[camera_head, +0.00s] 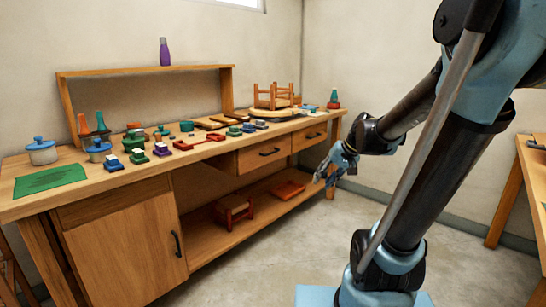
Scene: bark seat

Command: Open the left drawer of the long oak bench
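The long oak bench (215,187) runs along the wall from the left foreground to the back corner. Its left drawer (252,161) has a dark bar handle (269,152) and looks shut. The right drawer (303,142), with a similar handle (313,135), also looks shut. My gripper (323,181) is in front of the bench's right end, to the right of and lower than the left drawer's handle, apart from it. Its fingers point down and look spread, with nothing visible between them.
A cupboard door (130,253) fills the bench's left front. A small stool (232,209) and a red tray (288,190) sit on the low shelf. Many small items crowd the top. Another table (531,165) stands at the right edge. The floor (255,275) before the bench is clear.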

